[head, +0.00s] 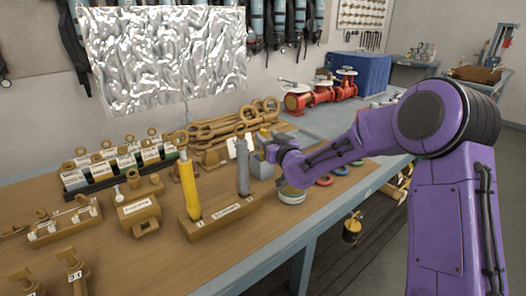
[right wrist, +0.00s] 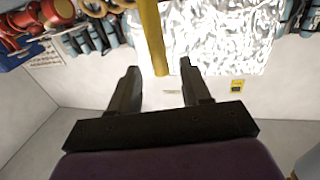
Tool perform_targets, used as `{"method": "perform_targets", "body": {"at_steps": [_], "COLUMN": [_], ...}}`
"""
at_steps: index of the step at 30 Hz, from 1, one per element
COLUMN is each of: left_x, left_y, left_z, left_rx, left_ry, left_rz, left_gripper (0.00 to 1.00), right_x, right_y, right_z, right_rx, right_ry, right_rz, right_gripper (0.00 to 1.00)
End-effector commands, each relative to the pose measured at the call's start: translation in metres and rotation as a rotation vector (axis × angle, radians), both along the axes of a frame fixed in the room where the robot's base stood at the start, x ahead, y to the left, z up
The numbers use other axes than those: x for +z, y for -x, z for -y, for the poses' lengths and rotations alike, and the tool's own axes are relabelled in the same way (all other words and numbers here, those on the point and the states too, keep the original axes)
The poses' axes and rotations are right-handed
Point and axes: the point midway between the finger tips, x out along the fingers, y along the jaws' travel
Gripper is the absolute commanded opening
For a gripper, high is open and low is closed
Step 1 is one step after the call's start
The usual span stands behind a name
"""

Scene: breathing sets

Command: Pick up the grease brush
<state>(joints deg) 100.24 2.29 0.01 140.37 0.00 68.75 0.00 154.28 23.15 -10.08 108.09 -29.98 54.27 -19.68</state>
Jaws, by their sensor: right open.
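My right gripper (head: 276,150) is open over the workbench, its fingers pointing left in the head view. The right wrist view shows both fingertips (right wrist: 158,68) apart with nothing clamped between them. A yellow-brown rod (right wrist: 153,35) shows in the gap at the fingertips. It may be the grease brush's handle, but I cannot tell for sure. A small round tin with a pale label (head: 291,196) stands just below the gripper in the head view. The bristles are not visible, and the gripper hides part of this spot. My left gripper is out of view.
A wooden block (head: 222,220) holds a yellow cylinder (head: 190,187) and a grey cylinder (head: 243,167), left of the gripper. Red valves (head: 320,94) stand at the back. Coloured rings (head: 325,180) lie near the bench's front edge.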

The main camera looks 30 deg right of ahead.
Motion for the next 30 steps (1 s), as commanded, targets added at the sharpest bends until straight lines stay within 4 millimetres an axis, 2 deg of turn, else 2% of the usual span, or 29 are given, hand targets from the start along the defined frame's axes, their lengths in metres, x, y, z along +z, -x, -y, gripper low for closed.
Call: {"method": "perform_targets", "body": {"at_steps": [1, 3, 6, 14, 18, 26, 30], "left_x": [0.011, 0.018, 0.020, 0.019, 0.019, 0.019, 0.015], "left_y": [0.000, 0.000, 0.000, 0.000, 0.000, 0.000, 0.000], "left_z": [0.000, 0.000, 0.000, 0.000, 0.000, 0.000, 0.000], "left_rx": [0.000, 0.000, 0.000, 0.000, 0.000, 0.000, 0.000], "left_ry": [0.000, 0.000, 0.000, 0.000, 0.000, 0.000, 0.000], "left_rz": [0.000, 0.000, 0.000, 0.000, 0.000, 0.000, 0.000], "left_gripper": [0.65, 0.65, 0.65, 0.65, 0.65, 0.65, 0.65], "right_x": [0.004, 0.003, 0.001, -0.001, -0.001, -0.001, 0.013], "right_y": [-0.009, -0.021, -0.034, -0.039, -0.038, -0.038, -0.038], "right_z": [0.001, 0.003, 0.006, 0.007, 0.007, 0.008, 0.007], "right_rx": [-0.001, -0.002, -0.004, -0.004, -0.004, -0.005, -0.005], "right_ry": [-0.001, 0.000, 0.000, -0.001, -0.001, -0.001, 0.002], "right_rz": [-0.002, -0.003, -0.001, -0.001, -0.001, 0.000, 0.004], "right_gripper": [0.48, 0.48, 0.48, 0.48, 0.02, 0.00, 0.00]}}
